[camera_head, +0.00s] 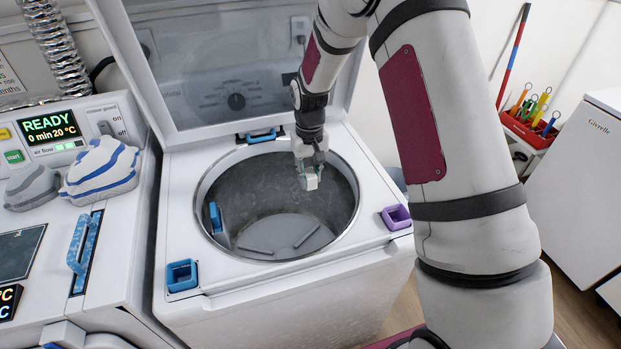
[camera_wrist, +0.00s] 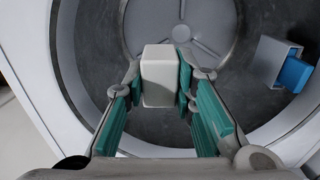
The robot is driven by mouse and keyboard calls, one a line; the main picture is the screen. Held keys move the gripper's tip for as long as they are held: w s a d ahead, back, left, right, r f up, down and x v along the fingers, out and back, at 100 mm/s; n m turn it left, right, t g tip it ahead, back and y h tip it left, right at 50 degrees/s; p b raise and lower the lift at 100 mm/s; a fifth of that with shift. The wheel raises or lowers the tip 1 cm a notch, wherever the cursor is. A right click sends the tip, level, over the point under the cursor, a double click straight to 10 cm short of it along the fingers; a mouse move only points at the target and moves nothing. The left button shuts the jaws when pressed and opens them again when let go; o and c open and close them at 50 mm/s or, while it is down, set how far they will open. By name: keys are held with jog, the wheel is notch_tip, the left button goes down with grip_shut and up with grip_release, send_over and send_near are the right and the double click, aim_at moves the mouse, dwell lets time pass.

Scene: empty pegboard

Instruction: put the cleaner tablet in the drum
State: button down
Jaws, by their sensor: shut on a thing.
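The cleaner tablet (camera_wrist: 160,76) is a small white block. My gripper (camera_wrist: 160,82) is shut on it, with a green-padded finger on each side in the wrist view. In the head view my gripper (camera_head: 309,172) points down over the drum (camera_head: 277,215), and the tablet (camera_head: 309,182) shows at its tips. The drum is a round grey metal tub with raised ribs on its floor, open at the top. The tablet is over the opening, toward its back right side in the head view. I cannot tell its exact height against the rim.
The washer's lid (camera_head: 235,75) stands raised behind the opening. A blue cup (camera_head: 182,275) and a purple cup (camera_head: 396,217) sit on the washer top at the front left and right. A blue part (camera_head: 215,217) is on the drum's inner wall. Folded cloths (camera_head: 101,168) lie on the left machine.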

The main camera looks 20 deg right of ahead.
notch_tip(320, 180, down, 21)
jog(key=b, duration=0.7)
dwell(0.3)
jog(key=c, duration=1.2)
grip_release()
jog(key=shift+c, duration=0.2)
jog(key=shift+r, duration=0.1)
notch_tip(320, 180, up, 12)
